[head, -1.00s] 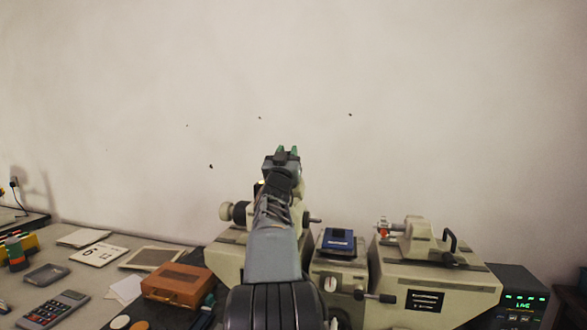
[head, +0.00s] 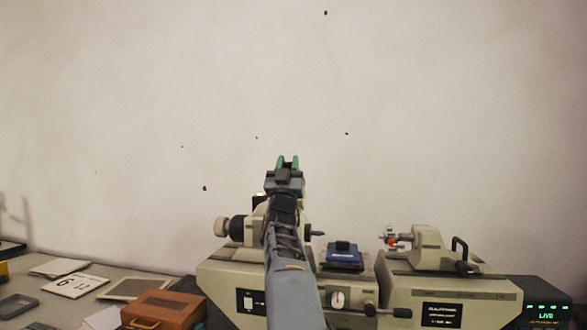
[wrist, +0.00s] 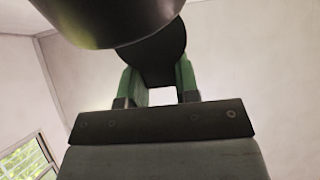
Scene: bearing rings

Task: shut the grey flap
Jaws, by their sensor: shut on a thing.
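My gripper (head: 288,161) is raised in front of the pale wall in the head view, with its green fingers pointing up. In the wrist view my gripper (wrist: 158,76) has its two green fingers on either side of a dark rounded piece (wrist: 158,50) and is shut on it. A larger dark cylindrical shape (wrist: 105,18) shows above this piece; I cannot tell whether the two are joined. I cannot make out a grey flap for sure in either view.
A beige machine (head: 450,283) with a black handle stands at right, beside a blue block (head: 342,256). My arm hides part of the machine's middle. An orange-brown case (head: 163,310) and several flat cards lie on the table at left.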

